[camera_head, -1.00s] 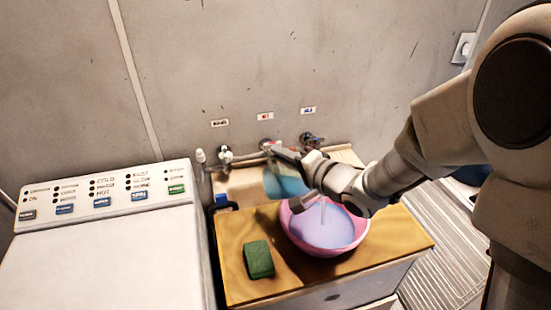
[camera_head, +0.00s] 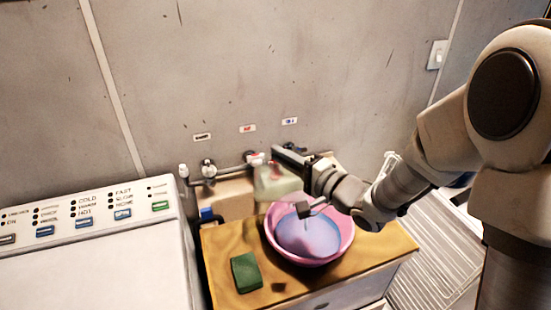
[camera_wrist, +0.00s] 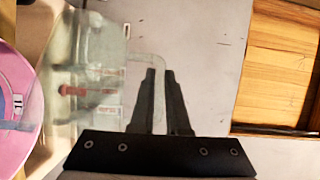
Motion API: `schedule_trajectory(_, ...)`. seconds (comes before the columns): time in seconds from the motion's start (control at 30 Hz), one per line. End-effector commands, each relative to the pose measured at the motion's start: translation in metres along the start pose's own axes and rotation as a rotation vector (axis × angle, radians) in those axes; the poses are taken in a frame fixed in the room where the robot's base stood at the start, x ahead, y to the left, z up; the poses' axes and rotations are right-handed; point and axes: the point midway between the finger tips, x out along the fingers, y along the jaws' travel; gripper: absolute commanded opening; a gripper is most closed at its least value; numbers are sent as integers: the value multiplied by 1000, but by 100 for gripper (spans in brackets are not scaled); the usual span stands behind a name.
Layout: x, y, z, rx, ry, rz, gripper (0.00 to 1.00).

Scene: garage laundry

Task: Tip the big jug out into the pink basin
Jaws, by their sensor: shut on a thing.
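The big jug (camera_head: 277,184) is pale and see-through, slightly blurred, above the back edge of the pink basin (camera_head: 347,230). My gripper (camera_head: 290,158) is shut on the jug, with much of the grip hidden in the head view. In the wrist view the jug (camera_wrist: 95,75) fills the left, and its thin handle runs to my fingertips (camera_wrist: 160,72). The basin sits on the wooden top and holds bluish-lilac liquid. Its pink side also shows in the wrist view (camera_wrist: 10,145). I see no clear stream from the jug, and its exact tilt is hard to tell.
A green sponge (camera_head: 246,272) lies left of the basin on the wooden top (camera_head: 375,258). A white washing machine (camera_head: 95,260) stands at the left. Wall taps (camera_head: 208,170) are behind, above a pale sink (camera_head: 232,200). A wire rack (camera_head: 432,250) is at the right.

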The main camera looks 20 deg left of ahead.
Motion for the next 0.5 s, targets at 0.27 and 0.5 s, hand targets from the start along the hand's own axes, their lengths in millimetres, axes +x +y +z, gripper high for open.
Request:
schedule_trajectory(0.27, -11, 1, -12, 76, 3, -75, 0)
schedule_trajectory(0.5, -21, -1, -21, 138, 5, -138, 0)
